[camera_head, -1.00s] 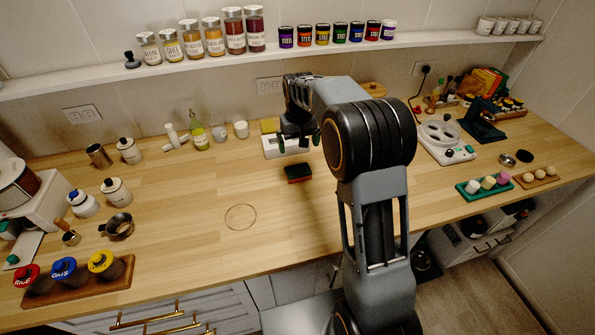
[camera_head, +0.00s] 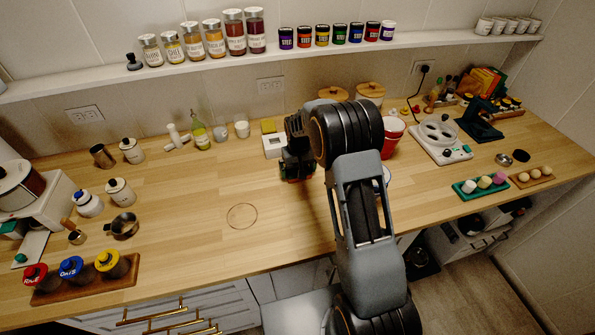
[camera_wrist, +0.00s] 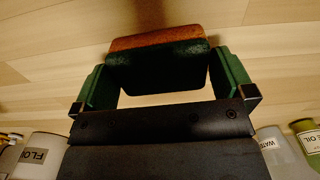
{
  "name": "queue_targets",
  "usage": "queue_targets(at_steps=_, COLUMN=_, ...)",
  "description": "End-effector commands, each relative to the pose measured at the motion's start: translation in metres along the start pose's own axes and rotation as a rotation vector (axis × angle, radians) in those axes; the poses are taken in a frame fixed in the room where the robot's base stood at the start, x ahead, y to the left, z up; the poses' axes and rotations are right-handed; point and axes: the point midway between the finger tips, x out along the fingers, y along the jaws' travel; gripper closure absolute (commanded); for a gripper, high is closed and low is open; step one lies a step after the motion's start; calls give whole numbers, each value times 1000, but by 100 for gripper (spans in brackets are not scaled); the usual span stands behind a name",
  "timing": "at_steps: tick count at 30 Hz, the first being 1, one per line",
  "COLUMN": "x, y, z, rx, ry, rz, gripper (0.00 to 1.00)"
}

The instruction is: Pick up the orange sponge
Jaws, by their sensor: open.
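The orange sponge (camera_wrist: 157,41) has an orange side and a dark green side. It lies on the wooden counter, and in the wrist view it sits between the two green finger pads of my gripper (camera_wrist: 162,86). The fingers stand on either side of it, with a small gap at least at the left. In the head view my gripper (camera_head: 297,176) is low over the counter and hides most of the sponge.
A white tray (camera_head: 272,146) with a yellow item stands just behind my gripper. A red cup (camera_head: 393,138) is to the right. Canisters and cups line the back and left. The front middle of the counter, around a thin ring mark (camera_head: 242,216), is clear.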

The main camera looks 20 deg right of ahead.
Motion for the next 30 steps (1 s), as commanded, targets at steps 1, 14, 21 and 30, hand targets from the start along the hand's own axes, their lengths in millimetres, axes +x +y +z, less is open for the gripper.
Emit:
queue_targets(at_steps=1, x=3, y=0, z=0, rx=0, ry=-1, rz=0, gripper=0)
queue_targets(at_steps=14, x=8, y=0, z=0, rx=0, ry=1, rz=0, gripper=11)
queue_targets(at_steps=21, x=8, y=0, z=0, rx=0, ry=1, rz=0, gripper=32)
queue_targets(at_steps=30, x=5, y=0, z=0, rx=0, ry=2, rz=0, gripper=32)
